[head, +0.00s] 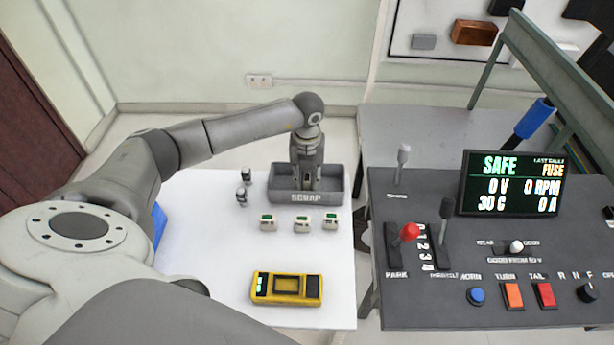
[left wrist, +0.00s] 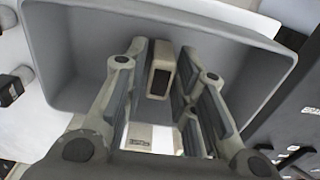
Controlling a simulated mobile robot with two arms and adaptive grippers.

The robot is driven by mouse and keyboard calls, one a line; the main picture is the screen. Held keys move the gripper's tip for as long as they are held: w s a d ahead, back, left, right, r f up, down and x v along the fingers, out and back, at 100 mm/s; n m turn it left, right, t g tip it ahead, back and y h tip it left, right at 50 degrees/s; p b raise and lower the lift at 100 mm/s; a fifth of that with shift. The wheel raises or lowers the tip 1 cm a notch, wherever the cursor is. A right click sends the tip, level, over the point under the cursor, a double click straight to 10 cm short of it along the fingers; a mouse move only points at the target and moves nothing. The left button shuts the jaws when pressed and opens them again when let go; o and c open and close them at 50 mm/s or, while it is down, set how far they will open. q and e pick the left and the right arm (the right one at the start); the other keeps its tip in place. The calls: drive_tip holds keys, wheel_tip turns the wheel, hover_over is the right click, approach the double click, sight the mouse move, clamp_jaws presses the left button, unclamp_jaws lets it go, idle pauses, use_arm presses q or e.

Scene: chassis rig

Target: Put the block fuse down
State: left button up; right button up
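My left gripper (head: 306,184) points down into the grey scrap tray (head: 334,197). In the left wrist view its fingers (left wrist: 165,65) stand on both sides of a beige block fuse with a dark face (left wrist: 160,69). The fuse is close to the left finger, and a thin dark gap seems to show at the right one. I cannot tell whether the fingers grip it or whether it touches the tray floor. The head view hides this fuse behind the gripper and tray wall. My right gripper is not in view.
A yellow meter (head: 287,288) lies nearer. A dark control console (head: 430,290) is at the right.

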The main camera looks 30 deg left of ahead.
sight(307, 177)
use_arm(q)
drive_tip(key=shift+o, duration=0.7)
drive_tip(key=shift+r, duration=0.5)
wheel_tip(307, 177, up, 11)
drive_tip(key=b, duration=0.2)
drive_tip(key=shift+r, duration=0.2)
